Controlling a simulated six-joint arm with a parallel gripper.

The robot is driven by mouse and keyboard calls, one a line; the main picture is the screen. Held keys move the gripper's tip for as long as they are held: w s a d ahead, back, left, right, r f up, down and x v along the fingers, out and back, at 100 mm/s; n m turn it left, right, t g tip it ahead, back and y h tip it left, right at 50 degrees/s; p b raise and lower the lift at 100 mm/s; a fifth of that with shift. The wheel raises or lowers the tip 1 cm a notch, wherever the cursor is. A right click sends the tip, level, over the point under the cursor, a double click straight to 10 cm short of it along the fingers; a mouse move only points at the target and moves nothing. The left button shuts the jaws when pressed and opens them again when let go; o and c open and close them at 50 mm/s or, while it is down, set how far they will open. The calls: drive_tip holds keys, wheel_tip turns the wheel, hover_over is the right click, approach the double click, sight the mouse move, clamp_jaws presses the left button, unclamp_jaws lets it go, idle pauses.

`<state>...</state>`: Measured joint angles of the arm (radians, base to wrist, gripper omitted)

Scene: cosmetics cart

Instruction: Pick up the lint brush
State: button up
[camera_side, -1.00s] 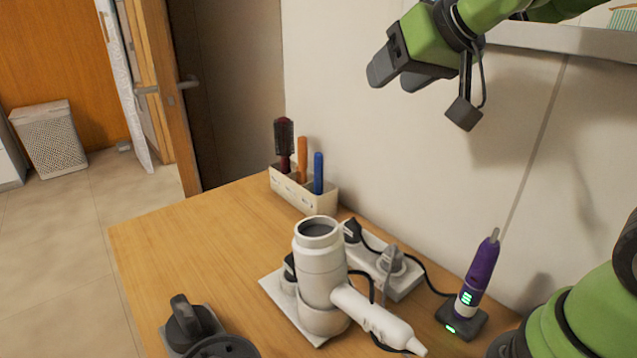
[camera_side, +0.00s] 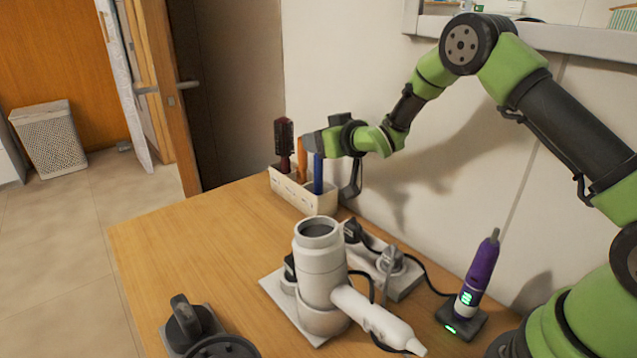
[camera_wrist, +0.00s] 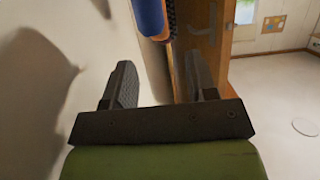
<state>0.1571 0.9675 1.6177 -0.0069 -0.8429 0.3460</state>
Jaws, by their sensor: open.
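A cream holder (camera_side: 302,196) at the back of the table holds three upright items: a dark red bristled brush (camera_side: 284,140), an orange handle (camera_side: 302,158) and a blue handle (camera_side: 318,175). I cannot tell which of these is the lint brush. My gripper (camera_side: 308,142) is at the holder, level with the handle tops, overlapping the blue and orange handles in the side view. In the wrist view my gripper (camera_wrist: 158,78) is open with nothing between its fingers. The blue handle (camera_wrist: 150,15) and orange handle (camera_wrist: 160,38) show beyond the fingertips, with dark bristles behind.
A power strip (camera_side: 400,280) with cords and a purple device (camera_side: 480,270) stand to the right. The wall is close behind the holder.

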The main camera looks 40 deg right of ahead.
hover_over(318, 184)
wheel_tip(318, 184, down, 5)
drive_tip(key=shift+w+d+r, duration=0.25)
drive_tip(key=shift+w+d, duration=0.1)
drive_tip(key=shift+d, duration=0.05)
drive_tip(key=shift+x, duration=0.9)
clamp_jaws()
